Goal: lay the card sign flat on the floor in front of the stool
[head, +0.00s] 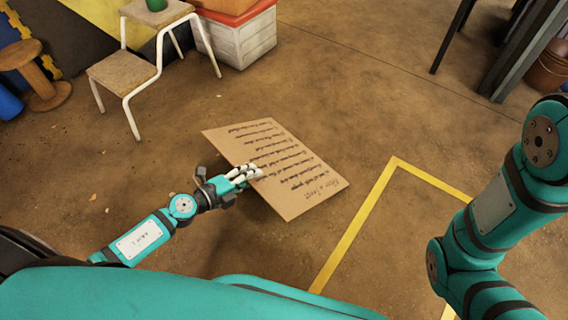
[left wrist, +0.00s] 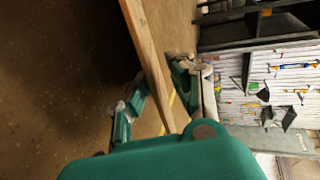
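The card sign (head: 290,165) is a tan sheet with dark handwritten lines on its face. My left gripper (head: 248,175) is shut on its near left edge, with pale fingers over the written face. The card is tilted and appears off the floor, with shadow beside it. In the left wrist view the card (left wrist: 147,55) shows edge-on between the fingers of the left gripper (left wrist: 165,85). The stool (head: 122,72), with wooden steps and white legs, stands at the upper left, beyond the card. My right arm shows at the right; its gripper is out of view.
A green pot (head: 156,5) stands on the stool's upper step. A white crate (head: 240,40) is beside it and a wooden spool (head: 38,75) is farther left. A yellow floor line (head: 360,222) runs right of the card. Brown floor between stool and card is clear.

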